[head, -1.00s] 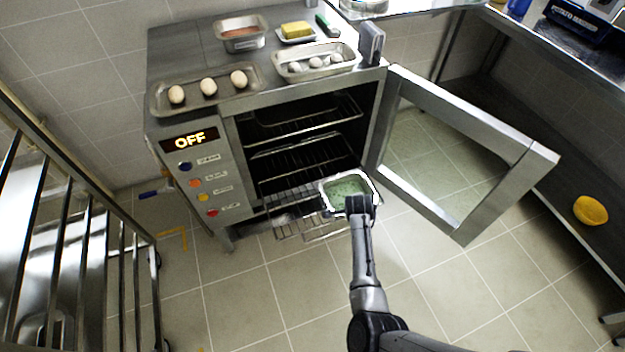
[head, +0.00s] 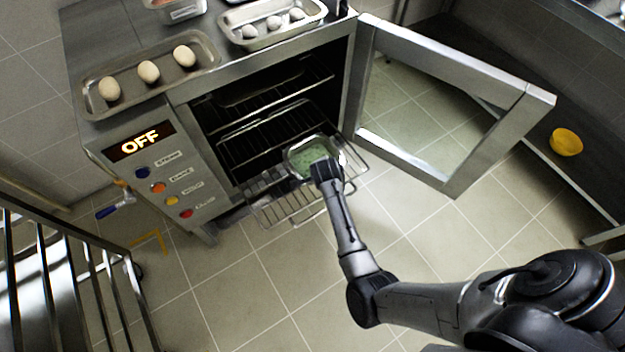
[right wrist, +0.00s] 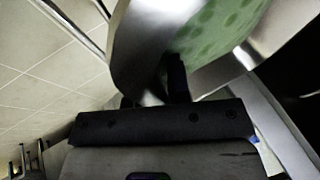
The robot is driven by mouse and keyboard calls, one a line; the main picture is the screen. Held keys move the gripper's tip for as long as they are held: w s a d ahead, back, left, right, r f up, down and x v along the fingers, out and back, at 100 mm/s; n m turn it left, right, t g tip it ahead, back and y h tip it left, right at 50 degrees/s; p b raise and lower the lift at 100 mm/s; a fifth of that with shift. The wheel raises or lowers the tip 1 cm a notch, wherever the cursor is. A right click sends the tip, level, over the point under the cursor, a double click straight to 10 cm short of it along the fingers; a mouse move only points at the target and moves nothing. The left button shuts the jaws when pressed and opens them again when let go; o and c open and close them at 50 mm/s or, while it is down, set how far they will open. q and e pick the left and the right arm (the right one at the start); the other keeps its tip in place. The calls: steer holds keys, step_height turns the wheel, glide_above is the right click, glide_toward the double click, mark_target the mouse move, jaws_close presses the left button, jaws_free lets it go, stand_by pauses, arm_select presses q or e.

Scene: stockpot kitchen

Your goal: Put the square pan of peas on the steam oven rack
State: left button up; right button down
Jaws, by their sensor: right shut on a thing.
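The square pan of peas (head: 297,152) is a small metal pan with green contents, at the mouth of the open steam oven in the head view. My right gripper (head: 324,165) is shut on its near rim. The pan is over the pulled-out lower wire rack (head: 285,208); I cannot tell whether it touches the wires. In the right wrist view the pan's metal wall and green peas (right wrist: 215,28) fill the top, with a dark finger (right wrist: 177,78) against the rim. The left gripper is not in view.
The oven door (head: 455,110) stands open to the right. Upper racks (head: 265,115) are inside the oven. A tray with eggs (head: 150,72) and another pan (head: 272,22) sit on top. A rail rack (head: 75,285) stands at the lower left; a yellow bowl (head: 566,142) is at the right.

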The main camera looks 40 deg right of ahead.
steer(key=w, duration=0.1)
steer(key=w+a+f+b, duration=0.2)
steer(key=w, duration=0.1)
steer(key=shift+a+f, duration=0.1)
steer(key=shift+f, duration=0.15)
steer(key=shift+f+b, duration=1.4)
steer(key=shift+f, duration=0.6)
steer(key=c, duration=1.5)
jaws_free()
steer(key=shift+f, duration=0.15)
steer(key=o, duration=0.4)
steer(key=shift+r, duration=0.2)
